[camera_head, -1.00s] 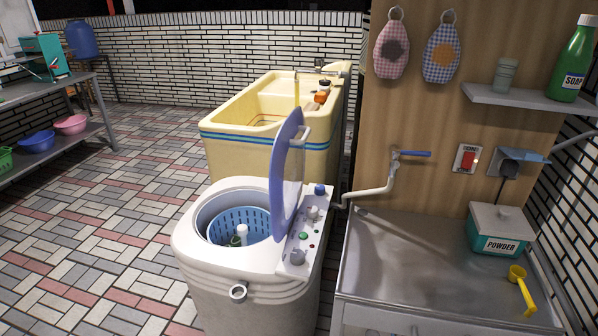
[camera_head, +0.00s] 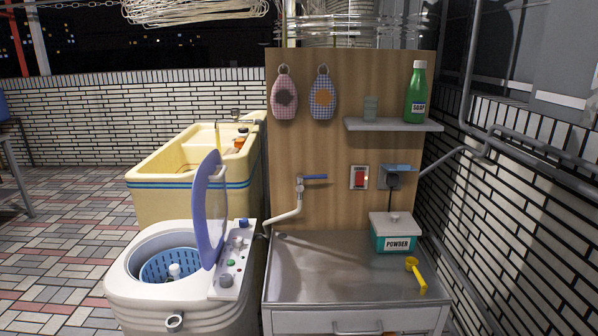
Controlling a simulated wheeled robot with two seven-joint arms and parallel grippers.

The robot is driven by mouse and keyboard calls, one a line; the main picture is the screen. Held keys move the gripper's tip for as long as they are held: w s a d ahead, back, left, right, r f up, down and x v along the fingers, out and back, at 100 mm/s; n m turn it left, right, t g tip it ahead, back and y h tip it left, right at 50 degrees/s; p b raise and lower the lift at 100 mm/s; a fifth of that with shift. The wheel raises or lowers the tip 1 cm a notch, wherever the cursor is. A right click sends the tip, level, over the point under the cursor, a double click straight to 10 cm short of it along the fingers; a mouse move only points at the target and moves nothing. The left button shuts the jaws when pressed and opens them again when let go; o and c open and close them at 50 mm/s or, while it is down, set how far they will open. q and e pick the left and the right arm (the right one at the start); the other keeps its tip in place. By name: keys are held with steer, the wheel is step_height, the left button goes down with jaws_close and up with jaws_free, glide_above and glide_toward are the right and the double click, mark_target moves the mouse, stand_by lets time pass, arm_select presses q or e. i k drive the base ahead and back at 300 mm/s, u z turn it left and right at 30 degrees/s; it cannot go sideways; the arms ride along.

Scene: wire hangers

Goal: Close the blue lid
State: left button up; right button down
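The blue lid (camera_head: 205,212) stands open, upright, on the white washing machine (camera_head: 135,300) at the lower left of the head view. It rises beside the control panel (camera_head: 235,260), on the right side of the round opening. Neither of my grippers is in view.
A metal counter (camera_head: 330,270) right of the machine holds a powder box (camera_head: 393,235) and a yellow scoop (camera_head: 416,273). A tap with a blue handle (camera_head: 314,177) is above it. A yellow basin (camera_head: 155,190) stands behind. Tiled floor (camera_head: 55,265) is clear at left.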

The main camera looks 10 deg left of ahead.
mark_target(208, 256)
steer(key=z, duration=0.15)
steer(key=i, duration=0.7)
steer(key=u, duration=2.05)
